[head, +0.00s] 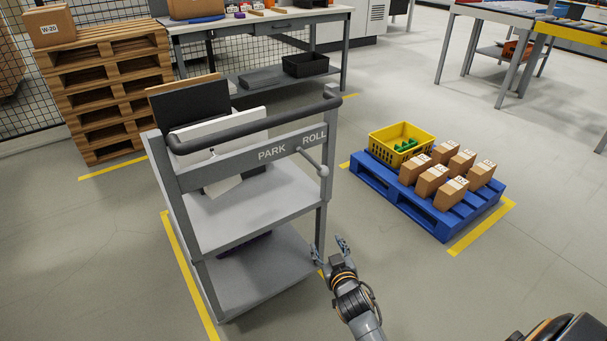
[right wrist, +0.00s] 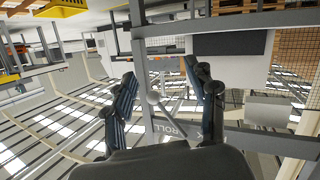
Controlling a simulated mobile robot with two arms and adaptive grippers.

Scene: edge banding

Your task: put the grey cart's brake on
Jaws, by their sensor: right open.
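The grey cart (head: 250,205) stands left of centre in the head view, with a dark push handle and a front bar lettered PARK and ROLL. The brake lever (head: 310,158) is pivoted on that bar between the words and slants down to the right, on the ROLL side. Its ball knob (head: 323,171) is at the lower end. My right gripper (head: 331,249) is open and empty, below the knob and beside the cart's right front post. In the right wrist view the knob (right wrist: 153,98) appears between the spread fingers (right wrist: 164,90), apart from both. My left gripper is out of view.
A blue pallet (head: 435,220) with a yellow crate (head: 385,155) and several cartons lies right of the cart. A workbench (head: 265,25) and stacked wooden pallets (head: 115,95) stand behind. The floor between cart and blue pallet is clear.

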